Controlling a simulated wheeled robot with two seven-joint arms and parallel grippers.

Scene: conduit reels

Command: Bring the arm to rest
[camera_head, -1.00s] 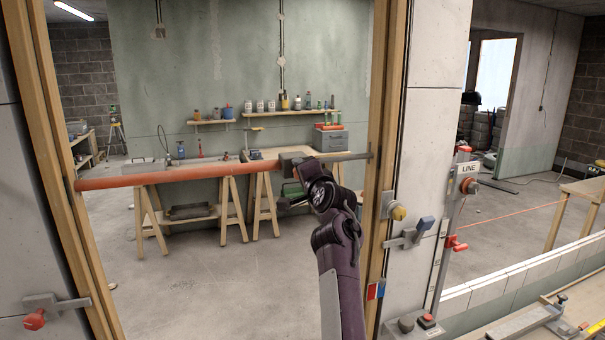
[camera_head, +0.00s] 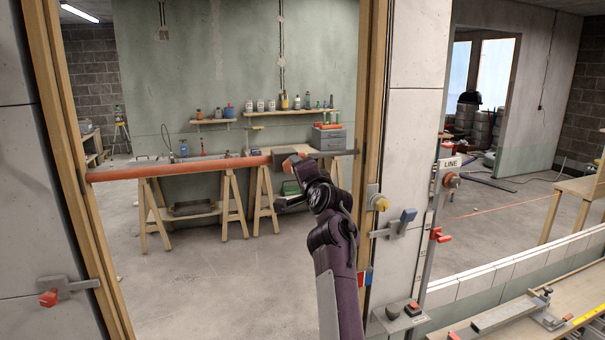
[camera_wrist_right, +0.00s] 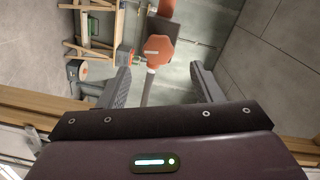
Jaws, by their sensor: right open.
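My right arm comes up from the bottom of the head view, and its gripper (camera_head: 290,195) is in front of the doorway, close to the right end of the orange bar (camera_head: 180,168). In the right wrist view the gripper (camera_wrist_right: 160,78) has its two fingers spread wide apart. An orange knob (camera_wrist_right: 158,48) on a dark stem shows in the gap, beyond the fingers. I see nothing held, and whether anything touches the fingers is hard to tell. The left gripper is not in view.
The orange bar spans the wooden door frame (camera_head: 372,110). A workbench (camera_head: 495,322) fills the lower right. A trestle table stands beyond the doorway; its floor is largely clear.

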